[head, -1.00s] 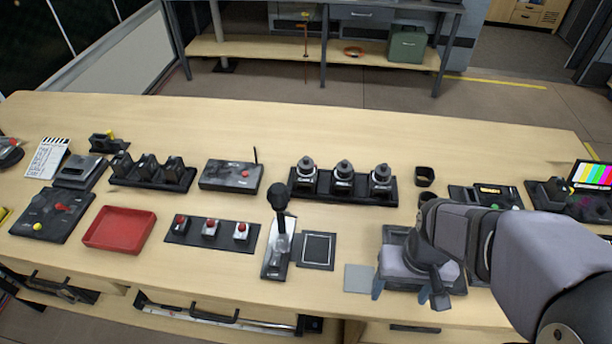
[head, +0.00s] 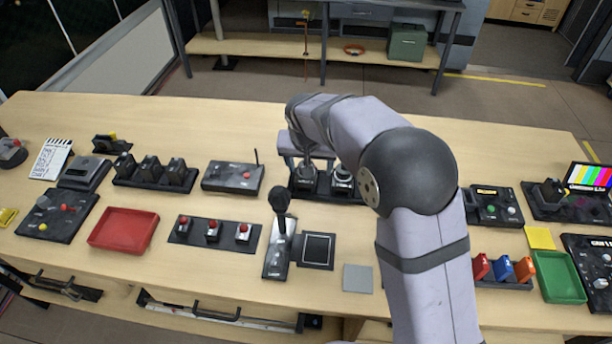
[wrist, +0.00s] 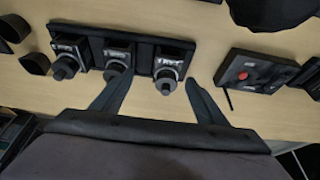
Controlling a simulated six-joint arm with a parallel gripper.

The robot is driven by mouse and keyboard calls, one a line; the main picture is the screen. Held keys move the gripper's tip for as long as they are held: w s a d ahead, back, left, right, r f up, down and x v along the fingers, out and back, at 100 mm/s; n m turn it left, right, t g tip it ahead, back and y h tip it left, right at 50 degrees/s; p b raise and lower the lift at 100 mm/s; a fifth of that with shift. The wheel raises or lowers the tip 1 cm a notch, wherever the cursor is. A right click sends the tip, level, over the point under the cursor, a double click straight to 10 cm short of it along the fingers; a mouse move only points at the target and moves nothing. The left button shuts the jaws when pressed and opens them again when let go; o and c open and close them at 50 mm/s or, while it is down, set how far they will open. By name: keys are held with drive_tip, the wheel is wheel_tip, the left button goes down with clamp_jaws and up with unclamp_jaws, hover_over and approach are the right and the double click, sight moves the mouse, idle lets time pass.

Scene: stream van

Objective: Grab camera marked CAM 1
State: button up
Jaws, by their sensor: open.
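Three small dark cameras with round lenses stand in a row on a black base (wrist: 142,45). In the wrist view they are the right camera (wrist: 168,64), the middle camera (wrist: 118,56) and the left camera (wrist: 69,57). Each has a pale label, too small to read, so I cannot tell which is CAM 1. My gripper (wrist: 156,82) is open and empty. Its fingers reach toward the row, one on each side of the right camera, the left fingertip overlapping the middle one in view. In the head view my arm hides part of the row.
A control box with an antenna (head: 232,177) stands left of the row in the head view. A joystick lever (head: 280,230), a red tray (head: 123,229) and a green tray (head: 558,277) sit nearer the front. The table's back strip is clear.

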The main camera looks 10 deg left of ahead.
drive_tip(key=shift+w+a+r, duration=0.1)
drive_tip(key=shift+w+a, duration=0.2)
drive_tip(key=shift+a, duration=0.4)
drive_tip(key=shift+p+x, duration=1.95)
drive_tip(key=shift+x, duration=1.75)
drive_tip(key=shift+w+a+r, duration=0.1)
drive_tip(key=c, duration=1.3)
drive_tip(key=shift+r, duration=0.1)
drive_tip(key=shift+c, duration=1.3)
drive_tip(key=shift+w, duration=0.1)
